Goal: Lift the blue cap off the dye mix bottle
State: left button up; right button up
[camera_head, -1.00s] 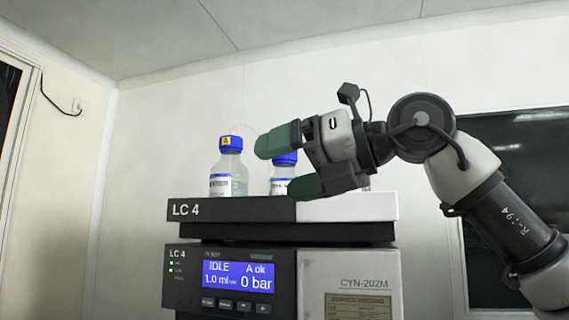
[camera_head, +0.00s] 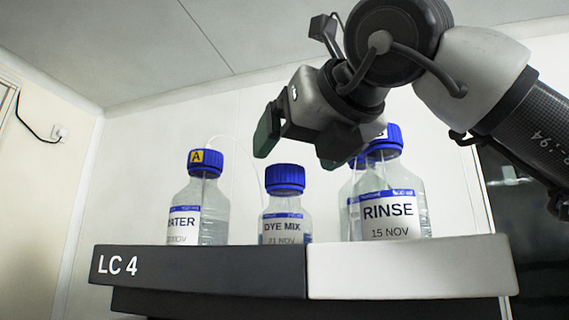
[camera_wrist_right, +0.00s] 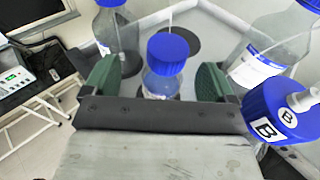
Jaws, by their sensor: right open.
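The dye mix bottle (camera_head: 285,222) stands upright on the LC 4 unit, with its blue cap (camera_head: 285,178) on. My right gripper (camera_head: 297,147) is open and empty, above and slightly right of that cap in the head view. In the right wrist view, the blue cap (camera_wrist_right: 168,50) shows between and beyond the green fingertips (camera_wrist_right: 157,77), with clear gaps on both sides. The fingers do not visibly touch it. The bottle's lower part is hidden behind the gripper in the wrist view. My left gripper is out of view.
The water bottle (camera_head: 200,215) stands to the left. The rinse bottle (camera_head: 392,205) stands to the right, with another bottle (camera_head: 346,210) partly hidden behind it. A cap marked B (camera_wrist_right: 275,112) is close to my right finger in the wrist view. A thin tube (camera_head: 250,160) arches behind.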

aim_at(292, 165)
jog(key=p+x, duration=0.2)
jog(key=x, duration=0.1)
jog(key=d+p+x, duration=0.1)
jog(key=x, duration=0.1)
jog(key=shift+w+r+p, duration=0.2)
jog(key=shift+w+p, duration=0.2)
jog(key=shift+w+a+f, duration=0.15)
jog(key=shift+w+a, duration=0.05)
jog(key=shift+w, duration=0.1)
jog(key=shift+w+a+f, duration=0.1)
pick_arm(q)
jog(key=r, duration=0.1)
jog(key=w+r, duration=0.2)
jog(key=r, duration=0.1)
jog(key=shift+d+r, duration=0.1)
pick_arm(e)
jog(key=c, duration=0.9)
